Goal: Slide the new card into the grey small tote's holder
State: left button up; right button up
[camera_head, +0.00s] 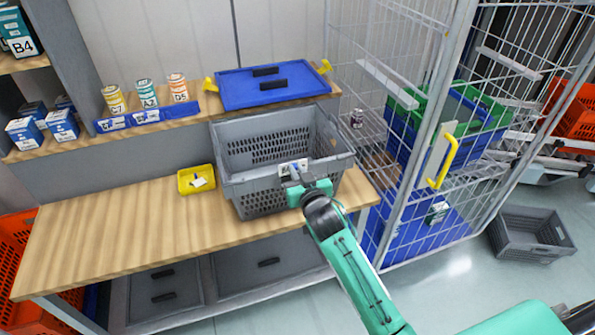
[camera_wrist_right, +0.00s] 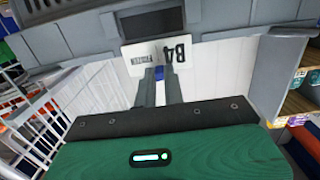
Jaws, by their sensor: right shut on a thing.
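The grey small tote (camera_head: 240,187) stands on the wooden bench, its front wall facing me. My right gripper (camera_head: 297,184) is at the upper middle of that wall, shut on a white card (camera_head: 291,167). In the right wrist view the card (camera_wrist_right: 138,61) reads "B4 FROZEN" upside down, and the fingers (camera_wrist_right: 158,84) pinch it at its middle. A dark rectangular panel (camera_wrist_right: 152,24), which may be the holder, is beside the card's upper edge on the grey wall. I cannot tell whether the card is inside the holder. My left gripper is not in view.
A blue lid (camera_head: 240,90) lies on the shelf behind. A wire cage (camera_head: 400,190) with blue and green totes stands right. The bench (camera_head: 110,230) is clear at left.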

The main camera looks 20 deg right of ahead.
jog(key=shift+f+b, duration=0.95)
jog(key=shift+f, duration=0.8)
jog(key=o, duration=0.7)
jog(key=shift+o, duration=0.2)
